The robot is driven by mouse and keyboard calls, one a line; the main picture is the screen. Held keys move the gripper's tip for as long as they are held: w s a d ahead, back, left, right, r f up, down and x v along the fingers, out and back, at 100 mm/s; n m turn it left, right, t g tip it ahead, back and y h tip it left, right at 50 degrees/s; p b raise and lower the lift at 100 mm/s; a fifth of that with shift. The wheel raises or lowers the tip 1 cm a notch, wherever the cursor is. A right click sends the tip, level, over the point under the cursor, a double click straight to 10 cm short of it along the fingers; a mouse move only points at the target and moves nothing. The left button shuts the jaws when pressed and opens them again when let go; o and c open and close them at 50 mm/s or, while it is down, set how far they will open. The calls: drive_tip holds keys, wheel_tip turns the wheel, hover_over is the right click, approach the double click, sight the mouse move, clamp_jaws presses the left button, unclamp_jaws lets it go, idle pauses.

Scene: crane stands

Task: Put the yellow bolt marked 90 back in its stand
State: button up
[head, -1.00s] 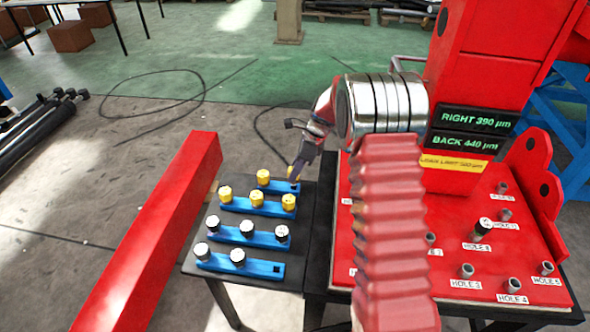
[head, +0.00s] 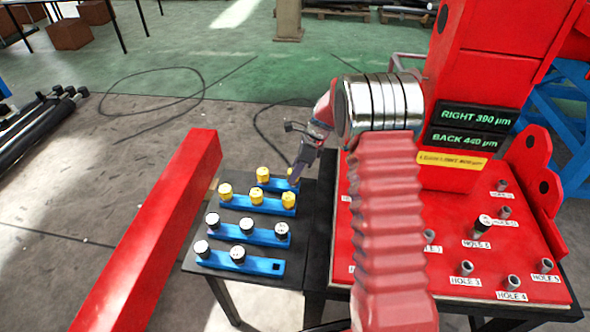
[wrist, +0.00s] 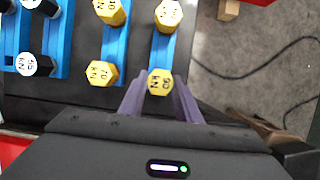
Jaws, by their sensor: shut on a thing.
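The yellow hexagonal bolt marked 90 (wrist: 160,82) is between the two purple fingers of my gripper (wrist: 158,98), which is shut on it. In the head view, my gripper (head: 296,176) reaches down to the right end of the rearmost blue stand (head: 279,184). The held bolt (head: 293,174) is at that end of the stand, and its head covers the hole there. I cannot tell how deep it sits. Another yellow bolt (head: 262,174) stands in the same stand; it also shows in the wrist view (wrist: 168,15).
A neighbouring blue stand (head: 258,205) holds yellow bolts, one marked 70 (wrist: 102,73). Two nearer blue stands hold white-topped bolts (head: 246,225). The red plate (head: 500,255) with labelled holes lies right, a red beam (head: 165,225) left. A cable crosses the floor.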

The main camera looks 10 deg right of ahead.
drive_tip(key=shift+f, duration=0.6)
drive_tip(key=o, duration=1.2)
drive_tip(key=shift+r, duration=0.1)
drive_tip(key=shift+v, duration=2.4)
drive_tip(key=v, duration=1.3)
drive_tip(key=shift+s+d+r, duration=0.1)
drive_tip(key=shift+s+r, duration=0.1)
drive_tip(key=shift+r, duration=0.1)
